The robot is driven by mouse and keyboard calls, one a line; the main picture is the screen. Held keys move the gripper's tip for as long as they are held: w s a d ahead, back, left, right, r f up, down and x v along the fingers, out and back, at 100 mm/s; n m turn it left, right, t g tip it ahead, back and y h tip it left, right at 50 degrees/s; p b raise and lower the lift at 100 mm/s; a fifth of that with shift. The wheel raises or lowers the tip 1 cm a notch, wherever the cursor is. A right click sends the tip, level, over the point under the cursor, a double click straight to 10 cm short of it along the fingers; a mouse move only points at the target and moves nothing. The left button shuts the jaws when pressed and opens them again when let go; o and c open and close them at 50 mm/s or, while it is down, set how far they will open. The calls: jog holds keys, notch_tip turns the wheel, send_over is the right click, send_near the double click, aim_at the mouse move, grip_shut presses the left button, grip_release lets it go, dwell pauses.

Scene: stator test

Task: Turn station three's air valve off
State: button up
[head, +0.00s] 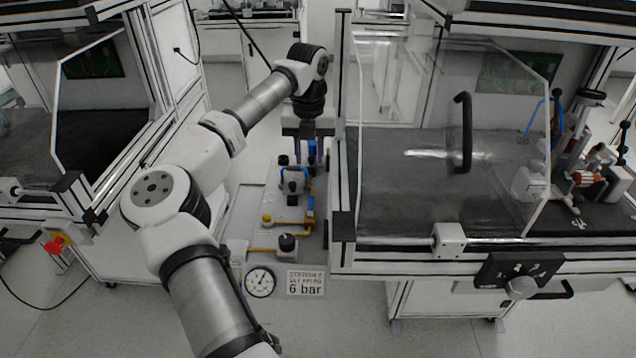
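A grey panel (240,215) with air fittings stands between the two benches. It carries yellow piping (268,252), blue hoses (310,195) and several black knobs, one low on the panel (287,243) and one near its top (283,160). A round gauge (260,282) and a sign (305,283) reading "6 bar" are at its front; the sign's smaller lines are blurred. Which fitting is the air valve I cannot tell for sure. My gripper (312,158) points down at the panel's far end, beside blue parts. Its fingertips are small and partly lost among these parts, so its opening and any contact are unclear.
A clear-guarded bench (400,262) stands close on the right, with a black handle (463,130) and a dial plate (520,270). Another enclosed bench (85,220) is on the left, with a red-and-yellow switch (55,246). My arm spans the gap between them.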

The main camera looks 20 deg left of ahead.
aim_at(310, 203)
notch_tip(310, 203, down, 14)
jog(key=shift+r+p, duration=0.2)
jog(key=shift+p, duration=1)
grip_shut()
